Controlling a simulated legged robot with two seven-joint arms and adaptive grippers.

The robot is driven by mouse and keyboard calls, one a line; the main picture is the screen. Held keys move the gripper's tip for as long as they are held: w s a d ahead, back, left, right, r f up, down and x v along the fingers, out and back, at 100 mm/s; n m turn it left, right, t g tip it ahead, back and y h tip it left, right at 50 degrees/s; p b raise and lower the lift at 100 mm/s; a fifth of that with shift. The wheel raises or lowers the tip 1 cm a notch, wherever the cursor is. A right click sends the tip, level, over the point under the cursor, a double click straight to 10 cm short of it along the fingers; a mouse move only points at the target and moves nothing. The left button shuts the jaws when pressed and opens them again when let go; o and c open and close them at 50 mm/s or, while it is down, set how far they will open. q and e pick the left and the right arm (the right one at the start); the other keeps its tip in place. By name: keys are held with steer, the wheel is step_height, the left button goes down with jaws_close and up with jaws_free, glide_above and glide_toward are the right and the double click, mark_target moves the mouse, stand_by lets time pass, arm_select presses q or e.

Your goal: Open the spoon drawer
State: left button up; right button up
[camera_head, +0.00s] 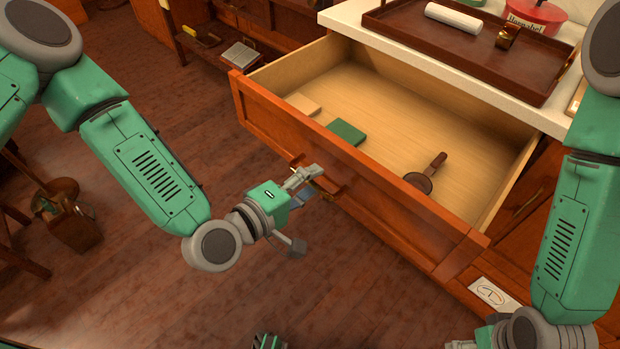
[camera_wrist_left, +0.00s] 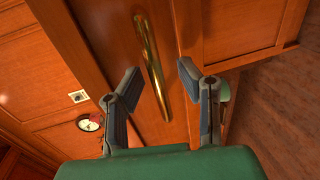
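A wooden drawer (camera_head: 355,200) stands pulled far out of the cabinet below the pale counter. Inside lie a dark round utensil with a brown handle (camera_head: 419,182), a green block (camera_head: 346,131) and a tan block (camera_head: 303,104). I see no spoon for certain. My left gripper (camera_head: 308,212) is at the outside of the drawer front, near its handle. In the left wrist view, a brass bar handle (camera_wrist_left: 150,50) runs up between the open, separated fingers (camera_wrist_left: 160,69); I cannot tell whether they touch it. My right gripper (camera_head: 463,344) is cut off at the bottom edge.
A brown tray (camera_head: 440,50) with a white roll (camera_head: 453,18) and a brass item (camera_head: 508,37) sits on the counter. Open wooden floor (camera_head: 170,290) lies before the drawer.

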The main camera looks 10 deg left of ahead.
arm_select(q)
steer(key=v, duration=0.7)
steer(key=shift+a, duration=0.25)
steer(key=shift+s+d+f, duration=0.1)
steer(key=shift+d, duration=0.05)
steer(key=s+a+f+m+g+y, duration=0.2)
steer(key=s+f+m+g, duration=0.5)
steer(key=f, duration=0.4)
steer(key=s+a+f+m+g+y, duration=0.2)
steer(key=s+a+f+y, duration=0.1)
steer(key=a, duration=0.5)
steer(key=s+a+f+m+g+y, duration=0.2)
steer(key=s+a+f+g+y, duration=0.1)
steer(key=s+a, duration=0.3)
steer(key=shift+a+y, duration=0.6)
steer(key=shift+a, duration=0.3)
